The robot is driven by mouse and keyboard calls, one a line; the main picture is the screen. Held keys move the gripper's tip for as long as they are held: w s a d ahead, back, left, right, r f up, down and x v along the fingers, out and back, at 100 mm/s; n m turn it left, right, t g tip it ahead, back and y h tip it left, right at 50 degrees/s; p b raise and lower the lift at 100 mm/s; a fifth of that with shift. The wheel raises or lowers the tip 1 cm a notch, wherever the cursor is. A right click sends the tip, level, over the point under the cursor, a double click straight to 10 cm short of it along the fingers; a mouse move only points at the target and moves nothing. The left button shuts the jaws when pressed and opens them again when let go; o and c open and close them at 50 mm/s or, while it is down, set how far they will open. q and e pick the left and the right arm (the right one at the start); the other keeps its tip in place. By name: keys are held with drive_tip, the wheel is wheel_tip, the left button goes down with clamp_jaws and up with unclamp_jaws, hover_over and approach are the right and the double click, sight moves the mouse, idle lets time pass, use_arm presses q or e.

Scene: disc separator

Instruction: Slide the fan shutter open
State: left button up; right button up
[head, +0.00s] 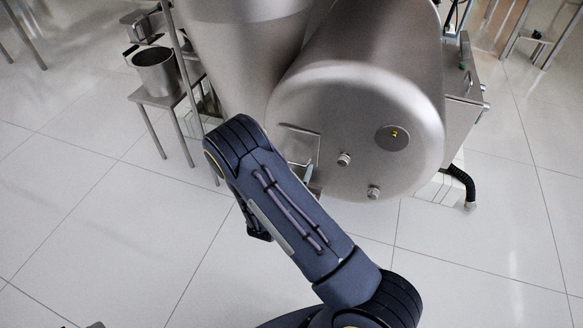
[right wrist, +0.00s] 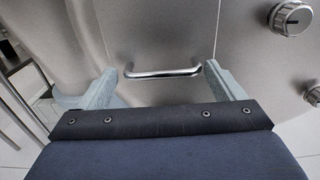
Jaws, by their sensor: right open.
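The fan shutter (head: 301,146) is a flat rectangular metal panel on the round front of the big steel machine, partly hidden behind my right arm. In the right wrist view the shutter (right wrist: 160,32) fills the upper middle, with a shiny bar handle (right wrist: 163,73) across its lower part. My right gripper (right wrist: 160,80) is open, with one pale finger on each side of the handle. I cannot tell whether either finger touches it. In the head view only a pale finger of the right gripper (head: 308,173) shows beside the arm. My left gripper is not in view.
The machine front (head: 345,100) has a dark round badge (head: 392,137) and two knobs (head: 344,159) (head: 374,192) right of the shutter. A steel pot (head: 157,72) stands on a small table at the left. A black hose (head: 462,180) hangs at the right. The tiled floor in front is clear.

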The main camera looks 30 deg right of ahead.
drive_tip(key=shift+w+d, duration=0.1)
drive_tip(key=shift+d, duration=0.05)
drive_tip(key=shift+c, duration=0.4)
drive_tip(key=c, duration=1)
drive_tip(key=shift+r, duration=0.1)
wheel_tip(320, 180, up, 12)
drive_tip(key=p, duration=0.8)
hover_over(291, 138)
drive_tip(key=s+a, duration=0.2)
drive_tip(key=s, duration=0.2)
drive_tip(key=shift+a, duration=0.2)
drive_tip(key=o, duration=1.1)
drive_tip(key=shift+s+a, duration=0.1)
drive_tip(key=shift+s, duration=0.05)
